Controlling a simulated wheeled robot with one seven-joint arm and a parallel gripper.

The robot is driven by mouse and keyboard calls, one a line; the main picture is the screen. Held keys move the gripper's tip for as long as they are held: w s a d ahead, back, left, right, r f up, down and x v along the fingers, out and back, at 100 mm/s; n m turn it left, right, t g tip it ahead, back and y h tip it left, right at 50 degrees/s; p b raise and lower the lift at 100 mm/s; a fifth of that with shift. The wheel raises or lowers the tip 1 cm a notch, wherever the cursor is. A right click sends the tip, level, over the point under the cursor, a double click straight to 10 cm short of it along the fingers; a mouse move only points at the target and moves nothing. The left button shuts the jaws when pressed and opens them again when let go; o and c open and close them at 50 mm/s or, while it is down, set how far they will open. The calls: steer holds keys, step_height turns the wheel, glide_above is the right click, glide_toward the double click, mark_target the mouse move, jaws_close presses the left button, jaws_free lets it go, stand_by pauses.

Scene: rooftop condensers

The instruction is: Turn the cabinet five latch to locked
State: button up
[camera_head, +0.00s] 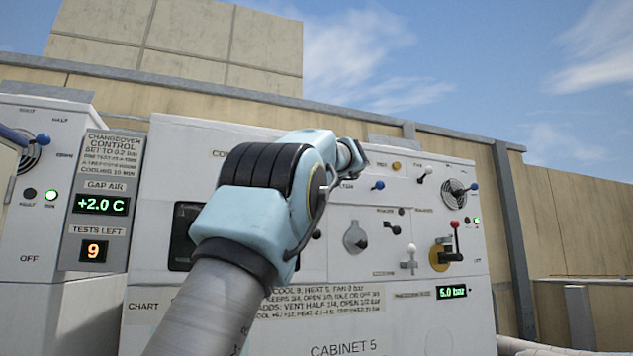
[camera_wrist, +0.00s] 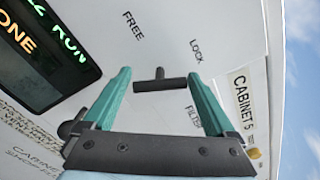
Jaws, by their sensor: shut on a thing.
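The cabinet five latch (camera_wrist: 160,86) is a small black T-shaped handle in the wrist view, under the printed words FREE and LOCK. Its crossbar lies nearly level in that picture. Its short stub points up between the two words, FREE on the left and LOCK on the right. My gripper (camera_wrist: 159,75) has its two teal fingers shut on the ends of the crossbar. In the head view, my arm reaches to the upper part of white cabinet five (camera_head: 160,165) and hides the latch and the fingers.
A changeover control panel (camera_head: 105,185) stands at the left. In the wrist view, a dark display (camera_wrist: 45,55) lies left of the latch.

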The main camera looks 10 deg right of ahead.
steer(key=shift+n+b, duration=0.65)
steer(key=shift+n, duration=1.65)
steer(key=shift+r, duration=0.1)
steer(key=o, duration=1)
steer(key=shift+o, duration=0.2)
steer(key=s+d+b, duration=0.1)
steer(key=s+b, duration=0.4)
steer(key=s, duration=0.6)
steer(key=shift+d, duration=0.1)
